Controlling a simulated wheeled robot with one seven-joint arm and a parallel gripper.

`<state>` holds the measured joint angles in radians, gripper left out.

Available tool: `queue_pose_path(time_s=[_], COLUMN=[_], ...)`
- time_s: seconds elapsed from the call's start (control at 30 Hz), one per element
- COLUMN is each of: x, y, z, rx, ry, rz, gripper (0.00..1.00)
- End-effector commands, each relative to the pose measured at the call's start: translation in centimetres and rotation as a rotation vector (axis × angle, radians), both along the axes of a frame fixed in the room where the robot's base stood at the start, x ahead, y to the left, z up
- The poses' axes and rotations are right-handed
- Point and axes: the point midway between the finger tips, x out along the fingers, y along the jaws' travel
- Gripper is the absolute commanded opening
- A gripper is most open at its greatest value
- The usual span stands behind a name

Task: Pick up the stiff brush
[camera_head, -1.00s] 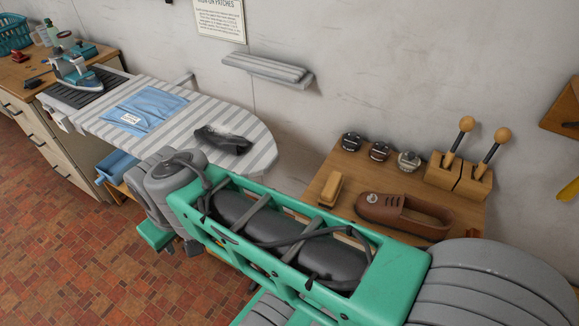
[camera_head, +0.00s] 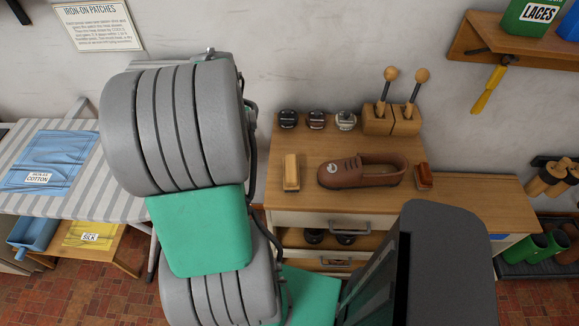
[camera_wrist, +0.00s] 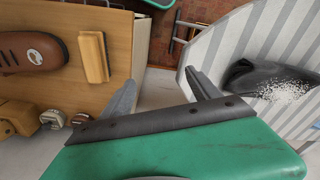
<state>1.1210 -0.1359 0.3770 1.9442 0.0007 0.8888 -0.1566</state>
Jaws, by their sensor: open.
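A block-shaped brush with a light wooden back (camera_head: 291,172) lies on the wooden bench top, left of a brown shoe (camera_head: 364,171). This brush also shows in the wrist view (camera_wrist: 94,57). A second, reddish-brown brush (camera_head: 424,176) lies right of the shoe. I cannot tell from the frames which of the two is the stiff one. My gripper (camera_wrist: 161,92) is open and empty, with its fingers spread over the gap between bench and ironing board. The light brush is left of the fingers in the wrist view, apart from them.
Several small jars (camera_head: 316,119) and a wooden block with two knobbed handles (camera_head: 391,120) stand at the bench's back. An ironing board (camera_head: 75,200) is at left. A shelf (camera_head: 490,45) hangs upper right.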

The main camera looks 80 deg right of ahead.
Motion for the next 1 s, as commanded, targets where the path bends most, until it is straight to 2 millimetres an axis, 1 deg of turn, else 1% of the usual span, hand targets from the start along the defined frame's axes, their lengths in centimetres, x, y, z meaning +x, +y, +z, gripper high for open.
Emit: queue_pose_path(time_s=[0.03, 0.1, 0.2, 0.23, 0.33, 0.57, 0.7, 0.73, 0.83, 1.0], x=[-3.9, -7.9, -11.8, -12.4, -13.3, -13.6, -13.9, -13.9, -13.8, -13.8], y=[-2.4, -4.4, -5.7, -5.9, -6.1, -5.8, -5.7, -5.7, -5.8, -5.8], z=[-0.6, -1.6, -2.7, -2.9, -4.0, -7.1, -9.7, -10.1, -10.9, -10.9], rx=[0.023, 0.043, 0.061, 0.065, 0.069, 0.07, 0.069, 0.068, 0.065, 0.064], ry=[0.01, 0.016, 0.019, 0.02, 0.021, 0.02, 0.021, 0.02, 0.019, 0.02], rz=[-0.099, -0.196, -0.279, -0.293, -0.311, -0.31, -0.308, -0.308, -0.308, -0.308], gripper=[0.71, 0.71, 0.71, 0.71, 0.71, 0.71, 0.71, 0.71, 0.71, 0.71])
